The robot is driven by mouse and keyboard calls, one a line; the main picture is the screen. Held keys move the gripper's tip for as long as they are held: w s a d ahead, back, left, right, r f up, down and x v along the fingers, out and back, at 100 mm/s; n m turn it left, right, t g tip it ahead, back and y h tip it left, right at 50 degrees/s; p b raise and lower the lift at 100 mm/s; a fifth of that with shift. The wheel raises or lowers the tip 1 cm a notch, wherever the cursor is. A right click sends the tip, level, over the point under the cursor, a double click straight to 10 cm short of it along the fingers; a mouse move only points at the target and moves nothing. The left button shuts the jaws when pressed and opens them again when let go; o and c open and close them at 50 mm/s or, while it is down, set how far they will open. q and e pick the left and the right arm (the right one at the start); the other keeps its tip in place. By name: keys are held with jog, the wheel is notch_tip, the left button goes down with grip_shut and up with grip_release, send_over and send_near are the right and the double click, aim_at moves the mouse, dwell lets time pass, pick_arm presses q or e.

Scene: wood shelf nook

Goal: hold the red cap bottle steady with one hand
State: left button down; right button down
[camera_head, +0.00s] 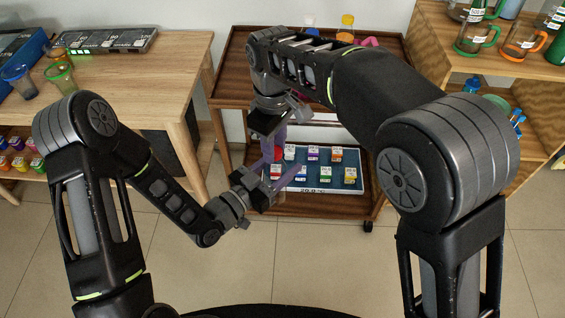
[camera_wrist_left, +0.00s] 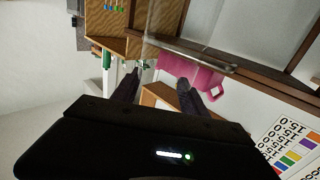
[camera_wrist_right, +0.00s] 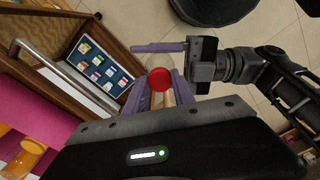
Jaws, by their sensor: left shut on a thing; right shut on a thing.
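The red cap bottle shows its round red cap (camera_wrist_right: 159,79) between the purple fingers of my right gripper (camera_wrist_right: 158,92). In the head view a bit of the red cap (camera_head: 278,154) shows below the right gripper (camera_head: 273,138), which reaches down from above. The bottle's body is mostly hidden. My left gripper (camera_head: 288,177) comes in from the left, just below the right one, with its purple fingers at the bottle. In the left wrist view the left fingers (camera_wrist_left: 160,90) stand apart, and the bottle is hard to make out there. Both grippers are shut on the bottle.
Below is a wooden cart (camera_head: 322,205) with a tray (camera_head: 345,187) of small colored containers. A wooden table (camera_head: 150,75) with cups stands at left, a shelf (camera_head: 450,60) with mugs at right. The tiled floor in front is clear.

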jog(key=m, duration=0.4)
jog(key=c, duration=1)
grip_release()
jog(key=shift+o, duration=0.2)
jog(key=shift+r, duration=3.75)
